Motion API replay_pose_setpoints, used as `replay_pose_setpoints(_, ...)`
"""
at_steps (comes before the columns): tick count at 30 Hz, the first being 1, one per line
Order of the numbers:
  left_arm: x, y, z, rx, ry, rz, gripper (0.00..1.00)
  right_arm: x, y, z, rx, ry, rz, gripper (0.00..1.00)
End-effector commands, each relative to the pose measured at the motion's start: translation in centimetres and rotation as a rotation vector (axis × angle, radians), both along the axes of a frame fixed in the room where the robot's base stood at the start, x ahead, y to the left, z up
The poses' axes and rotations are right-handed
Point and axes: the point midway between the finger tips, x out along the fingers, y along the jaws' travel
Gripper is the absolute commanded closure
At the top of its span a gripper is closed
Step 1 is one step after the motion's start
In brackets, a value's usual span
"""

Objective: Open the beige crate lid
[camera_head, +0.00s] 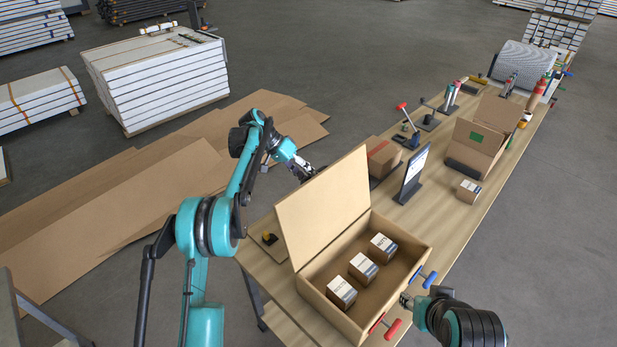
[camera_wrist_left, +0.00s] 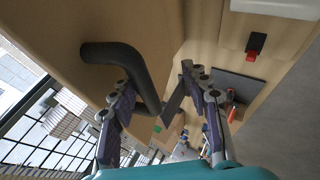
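The beige crate (camera_head: 330,237) stands on the table, and its lid (camera_head: 322,208) is raised roughly upright at the back left. Three small labelled boxes (camera_head: 363,266) sit inside it. My left gripper (camera_head: 306,171) is behind the raised lid in the head view, its tips partly hidden by the lid. In the left wrist view my left gripper (camera_wrist_left: 165,105) has its fingers spread, with a dark curved handle (camera_wrist_left: 118,58) on a beige panel near and between them. I cannot tell whether they touch. My right gripper (camera_head: 406,300) is beside the crate's right front wall; its finger opening is unclear.
A red-handled latch (camera_head: 391,328) and a blue-handled latch (camera_head: 430,279) are at the crate's front. A dark sign stand (camera_head: 411,178), a small carton (camera_head: 467,190) and an open carton (camera_head: 474,148) stand farther along the table (camera_head: 440,215). Flat cardboard (camera_head: 120,210) lies on the floor at left.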

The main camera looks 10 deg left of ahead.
Motion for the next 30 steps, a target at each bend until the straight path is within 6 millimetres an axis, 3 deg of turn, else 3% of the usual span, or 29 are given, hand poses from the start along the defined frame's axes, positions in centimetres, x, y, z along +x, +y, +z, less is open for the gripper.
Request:
replay_pose_setpoints(17, 0.1, 0.8, 0.6, 0.003, -0.002, 0.006, 0.62, 0.0, 0.0, 0.0, 0.0, 0.0, 0.0, 0.6)
replay_pose_setpoints(30, -0.1, 6.5, 7.5, 0.003, -0.001, 0.004, 0.62, 0.0, 0.0, 0.0, 0.0, 0.0, 0.0, 0.6)
